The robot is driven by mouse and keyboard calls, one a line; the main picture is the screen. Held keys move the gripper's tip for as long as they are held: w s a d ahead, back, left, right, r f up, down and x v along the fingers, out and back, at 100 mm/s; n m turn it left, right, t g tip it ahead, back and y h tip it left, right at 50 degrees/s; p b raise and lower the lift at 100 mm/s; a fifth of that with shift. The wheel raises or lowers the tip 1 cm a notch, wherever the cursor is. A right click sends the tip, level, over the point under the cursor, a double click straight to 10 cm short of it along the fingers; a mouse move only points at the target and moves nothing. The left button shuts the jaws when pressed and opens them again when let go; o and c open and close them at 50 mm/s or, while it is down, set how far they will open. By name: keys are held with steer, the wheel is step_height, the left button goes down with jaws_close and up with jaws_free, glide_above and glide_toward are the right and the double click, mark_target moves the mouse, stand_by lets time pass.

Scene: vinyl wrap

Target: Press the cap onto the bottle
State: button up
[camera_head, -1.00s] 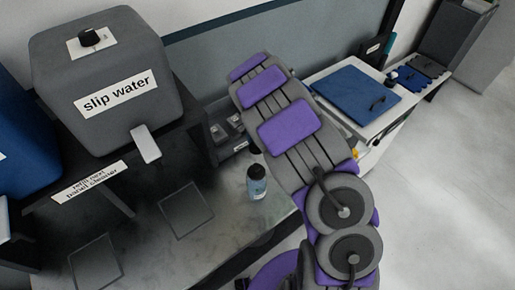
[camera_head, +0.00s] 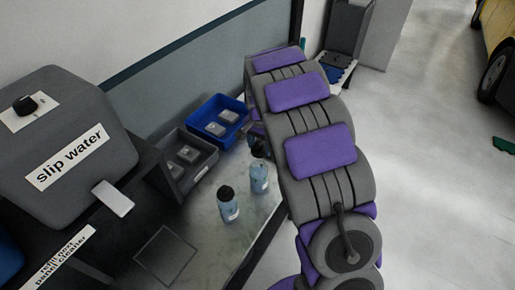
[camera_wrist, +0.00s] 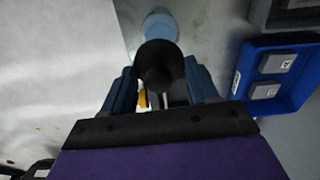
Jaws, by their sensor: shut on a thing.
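My gripper (camera_wrist: 160,72) shows in the wrist view with its dark blue fingers on either side of a black cap (camera_wrist: 157,58), shut on it. I cannot tell whether the cap is fully seated. My arm hides most of my gripper in the head view. A second bottle (camera_head: 228,207) with a black cap stands to the left.
A blue bin (camera_head: 216,131) and a grey bin (camera_head: 206,164) with small blocks stand behind the bottles. A grey slip water container (camera_head: 66,140) is at the left.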

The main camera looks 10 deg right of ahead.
mark_target(259, 152)
steer(key=shift+d, duration=0.1)
steer(key=shift+a+f+b, duration=0.3)
steer(key=shift+f+b, duration=0.25)
steer(key=shift+f, duration=0.35)
step_height(259, 152, down, 2)
steer(key=shift+f+b, duration=0.15)
steer(key=shift+b, duration=0.4)
steer(key=shift+f, duration=1.1)
steer(key=shift+s+d+r+p, duration=0.1)
steer(key=shift+p, duration=0.45)
steer(key=shift+f+p, duration=0.2)
steer(key=shift+p, duration=0.2)
stand_by(0.9)
steer(key=o, duration=1.3)
